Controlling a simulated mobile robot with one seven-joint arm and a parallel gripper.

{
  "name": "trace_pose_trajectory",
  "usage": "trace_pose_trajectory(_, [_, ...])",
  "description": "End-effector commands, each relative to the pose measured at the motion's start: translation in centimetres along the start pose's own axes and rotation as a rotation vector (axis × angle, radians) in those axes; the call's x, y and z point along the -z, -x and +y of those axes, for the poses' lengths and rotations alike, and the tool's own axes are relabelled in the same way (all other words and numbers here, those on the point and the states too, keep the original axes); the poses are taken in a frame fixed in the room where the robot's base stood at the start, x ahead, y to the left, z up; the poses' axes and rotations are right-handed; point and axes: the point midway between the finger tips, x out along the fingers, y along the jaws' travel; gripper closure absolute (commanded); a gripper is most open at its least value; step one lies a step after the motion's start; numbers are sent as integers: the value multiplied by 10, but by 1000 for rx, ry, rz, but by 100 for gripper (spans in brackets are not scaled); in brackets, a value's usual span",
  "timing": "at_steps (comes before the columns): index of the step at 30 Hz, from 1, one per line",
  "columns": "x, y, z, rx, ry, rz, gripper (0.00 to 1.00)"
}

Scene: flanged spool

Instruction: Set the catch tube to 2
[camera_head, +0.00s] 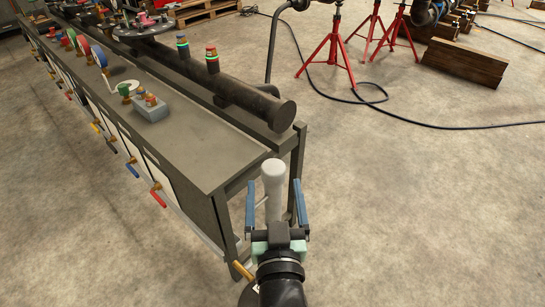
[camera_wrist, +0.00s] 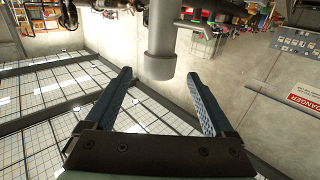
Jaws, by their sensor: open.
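A pale grey-white tube (camera_head: 273,172) with a wider rounded end stands past the right end of the workbench in the head view; it looks like the catch tube. It also shows in the wrist view (camera_wrist: 160,45), coming from the top edge down to a wider collar. My gripper (camera_head: 274,188) is open, with its two blue fingers on either side of the tube in the head view. In the wrist view my gripper (camera_wrist: 159,74) is empty, and the collar lies just beyond and between the fingertips. No contact shows. I see no numbered marks on the tube.
Red stands (camera_head: 329,55) and a black cable lie behind. The floor to the right is clear.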

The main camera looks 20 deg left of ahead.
Motion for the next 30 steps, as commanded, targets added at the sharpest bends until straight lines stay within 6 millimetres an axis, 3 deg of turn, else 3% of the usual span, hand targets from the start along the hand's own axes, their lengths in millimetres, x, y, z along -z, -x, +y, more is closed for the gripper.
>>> trace_pose_trajectory(6, [2,-43,0,1,0,1,12])
trace_pose_trajectory(13, [1,-74,0,1,0,0,12])
trace_pose_trajectory(26, [0,-84,0,0,0,0,12])
trace_pose_trajectory(30, [0,-84,0,0,0,0,34])
